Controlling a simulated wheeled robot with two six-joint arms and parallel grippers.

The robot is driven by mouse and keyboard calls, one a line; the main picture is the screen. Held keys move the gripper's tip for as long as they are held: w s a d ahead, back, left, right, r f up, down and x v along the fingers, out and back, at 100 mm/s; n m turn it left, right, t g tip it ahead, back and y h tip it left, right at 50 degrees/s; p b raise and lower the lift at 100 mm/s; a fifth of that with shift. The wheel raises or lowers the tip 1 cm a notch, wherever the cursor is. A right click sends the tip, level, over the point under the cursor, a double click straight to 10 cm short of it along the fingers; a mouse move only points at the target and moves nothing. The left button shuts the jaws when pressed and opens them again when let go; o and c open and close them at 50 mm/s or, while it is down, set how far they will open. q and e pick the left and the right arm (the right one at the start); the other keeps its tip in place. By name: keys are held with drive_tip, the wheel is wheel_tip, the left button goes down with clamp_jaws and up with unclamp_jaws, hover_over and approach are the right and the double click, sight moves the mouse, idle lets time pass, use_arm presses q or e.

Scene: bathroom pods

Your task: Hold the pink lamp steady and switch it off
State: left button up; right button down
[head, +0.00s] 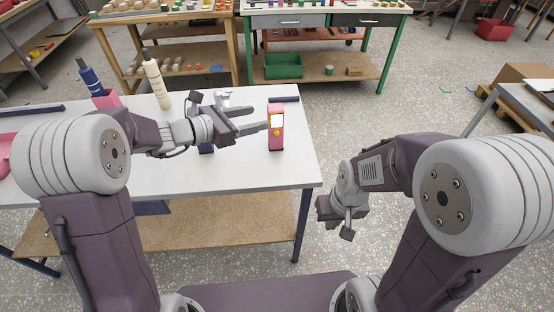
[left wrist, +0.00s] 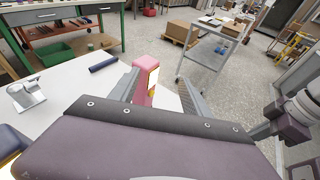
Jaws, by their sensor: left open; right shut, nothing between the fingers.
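The pink lamp (head: 275,134) stands upright near the right end of the white table. Its front has a bright lit panel and a round yellow button below it. My left gripper (head: 254,120) is open and level, its fingers pointing right at the lamp. In the left wrist view the lamp (left wrist: 146,76) shows between the two open fingers, its lower part hidden behind the gripper body. I cannot tell whether a finger touches it. My right gripper (head: 347,233) is shut and empty, pointing down beyond the table's right edge.
A dark blue bar (head: 284,99) lies behind the lamp, and a small white-grey object (head: 222,98) stands behind my left gripper. A cream bottle (head: 156,80) and a blue bottle (head: 91,78) stand at the left. The table's front right is clear.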

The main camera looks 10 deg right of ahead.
use_arm(q)
drive_tip(key=n+b, duration=0.1)
drive_tip(key=b, duration=0.7)
approach(273, 141)
drive_tip(key=shift+w+d+f, duration=0.25)
drive_tip(key=shift+w+f, duration=0.4)
drive_tip(key=shift+f, duration=0.05)
drive_tip(key=shift+p, duration=0.3)
use_arm(e)
wheel_tip(273, 141, down, 11)
use_arm(q)
drive_tip(key=b+x, duration=0.1)
drive_tip(key=x, duration=0.9)
drive_tip(key=shift+w+a+b, duration=0.15)
drive_tip(key=shift+b, duration=0.15)
use_arm(e)
drive_tip(key=shift+f, duration=0.7)
use_arm(q)
drive_tip(key=c, duration=0.9)
